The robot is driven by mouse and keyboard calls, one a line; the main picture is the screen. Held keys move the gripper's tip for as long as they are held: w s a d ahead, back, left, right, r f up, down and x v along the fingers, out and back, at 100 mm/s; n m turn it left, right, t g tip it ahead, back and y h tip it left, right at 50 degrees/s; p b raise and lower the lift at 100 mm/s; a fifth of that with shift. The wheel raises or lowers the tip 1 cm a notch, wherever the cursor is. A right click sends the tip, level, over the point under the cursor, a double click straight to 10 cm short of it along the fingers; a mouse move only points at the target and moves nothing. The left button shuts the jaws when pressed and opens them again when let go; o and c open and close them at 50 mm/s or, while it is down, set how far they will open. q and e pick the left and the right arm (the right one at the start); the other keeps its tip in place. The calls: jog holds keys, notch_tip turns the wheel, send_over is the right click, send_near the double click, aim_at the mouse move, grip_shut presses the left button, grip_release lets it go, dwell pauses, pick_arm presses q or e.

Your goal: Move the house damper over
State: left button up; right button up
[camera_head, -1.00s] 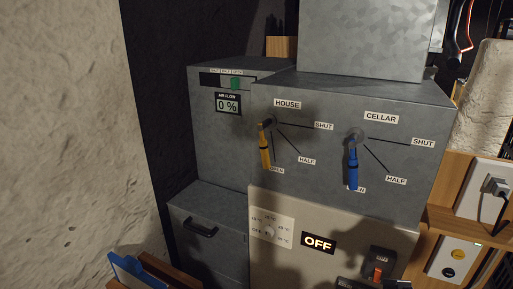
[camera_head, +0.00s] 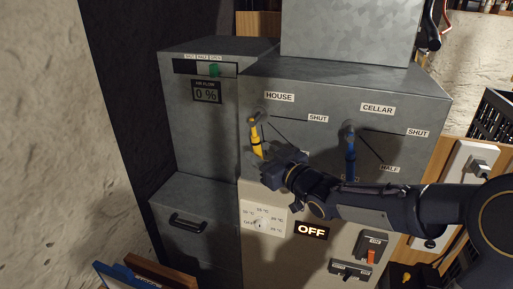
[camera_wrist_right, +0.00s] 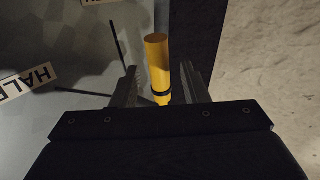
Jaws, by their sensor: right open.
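The house damper's yellow handle (camera_head: 256,139) hangs down from its pivot under the HOUSE label (camera_head: 279,97), toward the lower end of its scale. My right gripper (camera_head: 265,161) is at the handle's lower end in the head view. In the right wrist view, the yellow handle (camera_wrist_right: 158,65) stands between the two open fingers (camera_wrist_right: 157,90), with a gap visible on each side. The HALF label (camera_wrist_right: 28,82) shows at the left there. The OPEN label is hidden behind my gripper in the head view. My left gripper is not in view.
The cellar damper's blue handle (camera_head: 351,160) also hangs down, just above my right forearm. A green slider (camera_head: 214,70) sits above the air flow display (camera_head: 206,91), which reads 0 %. The lit sign (camera_head: 311,230) reads OFF. A rough wall (camera_head: 45,130) stands at the left.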

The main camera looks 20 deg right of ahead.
jog(key=shift+x, duration=1.05)
jog(key=shift+c, duration=0.3)
grip_shut()
